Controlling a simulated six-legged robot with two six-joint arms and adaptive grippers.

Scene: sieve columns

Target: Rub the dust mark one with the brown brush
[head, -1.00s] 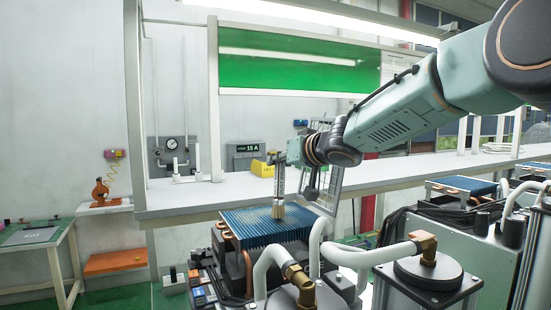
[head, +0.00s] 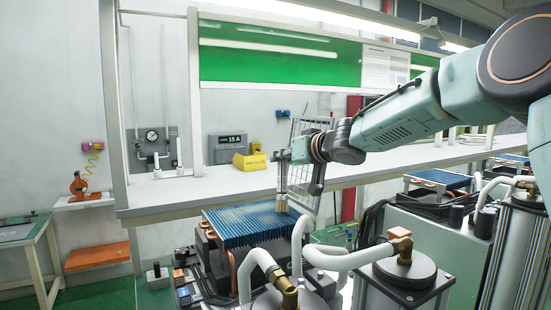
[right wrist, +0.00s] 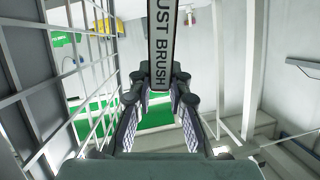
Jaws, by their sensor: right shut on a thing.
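My right gripper (head: 286,160) is shut on the dust brush (head: 282,180), which hangs upright with its pale tan bristle tip down. The right wrist view shows the brush's label strip, reading "UST BRUSH" (right wrist: 162,45), between the fingers. The bristles are at the blue finned heat sink (head: 240,226), near its right back part. I cannot tell whether they touch the fins. Dust mark one cannot be made out clearly. My left gripper is not in view.
A wire grid panel (head: 307,185) stands close behind the gripper and shows at left in the right wrist view (right wrist: 90,70). White hoses (head: 325,260) stand in front of the heat sink. A yellow bin (head: 250,162) sits on the white bench (head: 180,193) behind.

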